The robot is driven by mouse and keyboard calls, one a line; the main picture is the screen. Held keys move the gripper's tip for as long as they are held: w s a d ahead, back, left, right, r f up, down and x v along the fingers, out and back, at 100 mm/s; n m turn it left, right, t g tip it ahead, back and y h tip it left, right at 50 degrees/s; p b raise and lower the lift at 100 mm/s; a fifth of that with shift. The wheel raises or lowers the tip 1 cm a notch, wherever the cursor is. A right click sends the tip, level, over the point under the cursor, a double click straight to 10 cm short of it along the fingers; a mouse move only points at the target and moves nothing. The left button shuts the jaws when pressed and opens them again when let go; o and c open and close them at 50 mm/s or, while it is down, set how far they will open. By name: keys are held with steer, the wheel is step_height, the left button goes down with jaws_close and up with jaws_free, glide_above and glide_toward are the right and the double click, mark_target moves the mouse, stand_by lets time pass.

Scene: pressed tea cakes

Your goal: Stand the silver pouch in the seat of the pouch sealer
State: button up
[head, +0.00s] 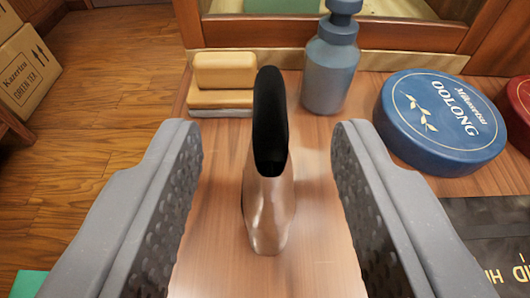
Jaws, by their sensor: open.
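My gripper (267,135) is open, with one grey textured finger on each side of the picture. Between the fingers, apart from both, an object with a black curved top and a shiny metallic lower part (268,210) stands on the wooden surface (320,250). It looks like a handled metal tool, but I cannot tell exactly what it is. I see no clear silver pouch and no pouch sealer in this view.
Behind stand a soap-like tan block (225,70) on a stack, a blue-grey pump bottle (331,65) and a round blue Oolong tin (442,120). A red tin (518,105) and a dark lettered mat (490,235) are at right. Cartons (28,70) are at far left.

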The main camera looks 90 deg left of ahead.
mark_target(269, 103)
steer(key=shift+f+b+x, duration=0.1)
steer(key=shift+b+x, duration=0.6)
steer(key=shift+x, duration=0.95)
steer(key=shift+f+b+x, duration=0.15)
steer(key=shift+b+x, duration=0.55)
steer(key=shift+x, duration=0.9)
jaws_close()
steer(key=shift+d, duration=0.1)
